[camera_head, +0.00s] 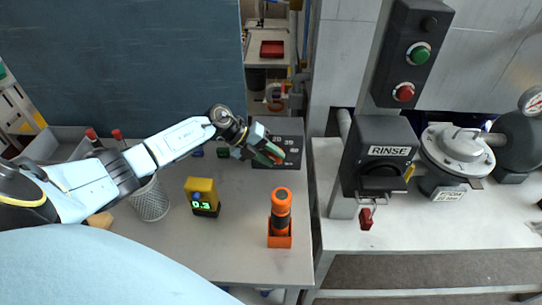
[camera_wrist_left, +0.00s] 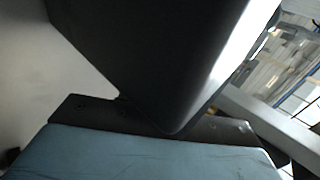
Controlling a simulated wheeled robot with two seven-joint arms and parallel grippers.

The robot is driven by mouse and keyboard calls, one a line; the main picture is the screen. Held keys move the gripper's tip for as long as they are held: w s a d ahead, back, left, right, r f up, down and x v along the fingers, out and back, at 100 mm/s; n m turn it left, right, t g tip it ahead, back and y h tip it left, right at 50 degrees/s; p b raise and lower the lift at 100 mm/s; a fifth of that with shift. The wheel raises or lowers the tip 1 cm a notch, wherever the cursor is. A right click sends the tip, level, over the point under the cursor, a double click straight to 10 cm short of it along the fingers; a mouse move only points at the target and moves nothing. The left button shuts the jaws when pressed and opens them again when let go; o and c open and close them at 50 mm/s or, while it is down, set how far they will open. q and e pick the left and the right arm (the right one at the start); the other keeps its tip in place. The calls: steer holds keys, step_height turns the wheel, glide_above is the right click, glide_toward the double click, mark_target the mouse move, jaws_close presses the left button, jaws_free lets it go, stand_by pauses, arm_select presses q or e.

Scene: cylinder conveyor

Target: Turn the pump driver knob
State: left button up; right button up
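A dark box with pale digits (camera_head: 288,129), which looks like the pump driver, stands at the back right of the grey table. My left gripper (camera_head: 272,157) reaches in from the left and lies against or just before the box's front, covering part of it. I cannot make out the knob; it may be behind the fingers. Whether the fingers are open or shut is too small to tell. In the left wrist view a large dark surface (camera_wrist_left: 160,60) fills the middle and no fingertips show. My right gripper is not in view.
On the table (camera_head: 240,240) stand an orange and black tool in an orange holder (camera_head: 281,215), a yellow device reading 0.3 (camera_head: 202,195) and a mesh cup (camera_head: 150,200). A dark RINSE unit (camera_head: 385,150) stands on the bench at right.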

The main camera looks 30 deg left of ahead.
arm_select(q)
steer(key=v, duration=1.3)
steer(key=shift+b, duration=0.3)
steer(key=shift+s+a+r, duration=0.1)
